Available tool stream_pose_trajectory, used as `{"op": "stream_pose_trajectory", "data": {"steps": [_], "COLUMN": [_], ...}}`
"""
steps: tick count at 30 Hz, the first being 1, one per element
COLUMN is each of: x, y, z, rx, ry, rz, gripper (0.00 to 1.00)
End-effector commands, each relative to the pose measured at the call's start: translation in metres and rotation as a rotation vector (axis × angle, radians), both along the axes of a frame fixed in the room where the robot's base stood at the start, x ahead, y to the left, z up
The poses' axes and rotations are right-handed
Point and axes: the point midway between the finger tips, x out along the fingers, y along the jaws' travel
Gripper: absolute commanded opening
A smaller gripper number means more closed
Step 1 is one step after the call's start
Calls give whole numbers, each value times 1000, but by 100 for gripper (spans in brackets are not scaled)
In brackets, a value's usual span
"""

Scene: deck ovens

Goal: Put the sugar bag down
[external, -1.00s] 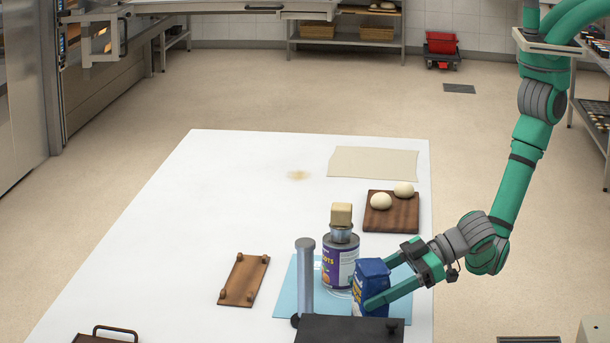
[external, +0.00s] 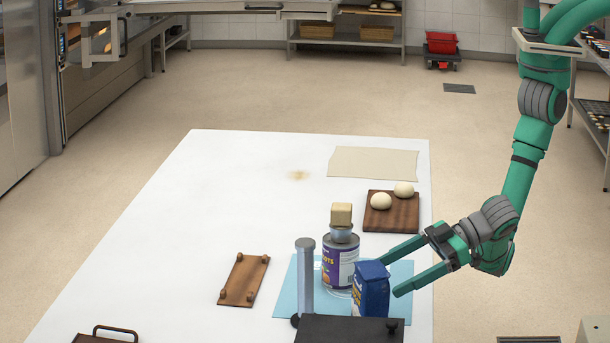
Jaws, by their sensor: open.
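The blue sugar bag (external: 371,292) stands upright on the light blue mat (external: 398,277), towards the front right of the white table. It is just right of and in front of a can (external: 338,264) with a purple label. My gripper (external: 389,277) is open and empty at the bag's right. Its fingers point left, and it looks clear of the bag, with the far finger reaching behind the bag's upper right.
A beige block (external: 341,214) sits above the can. A metal post (external: 305,280) and a dark flat plate (external: 350,329) stand in front. A wooden board (external: 391,222) holds two dough balls; another board (external: 243,280) lies left. The table's left middle is clear.

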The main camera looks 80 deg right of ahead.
Motion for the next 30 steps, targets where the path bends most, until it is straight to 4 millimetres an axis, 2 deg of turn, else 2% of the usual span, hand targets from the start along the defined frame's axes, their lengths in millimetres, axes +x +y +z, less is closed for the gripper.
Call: {"op": "stream_pose_trajectory", "data": {"steps": [3, 10, 15, 30], "x": [-21, -46, -52, -52], "y": [-8, -19, -22, -22], "z": [9, 20, 23, 23], "rx": [1, 1, 0, 0], "ry": [1, 0, 0, 0], "rz": [4, 2, 0, 0], "gripper": [86, 86, 86, 86]}}
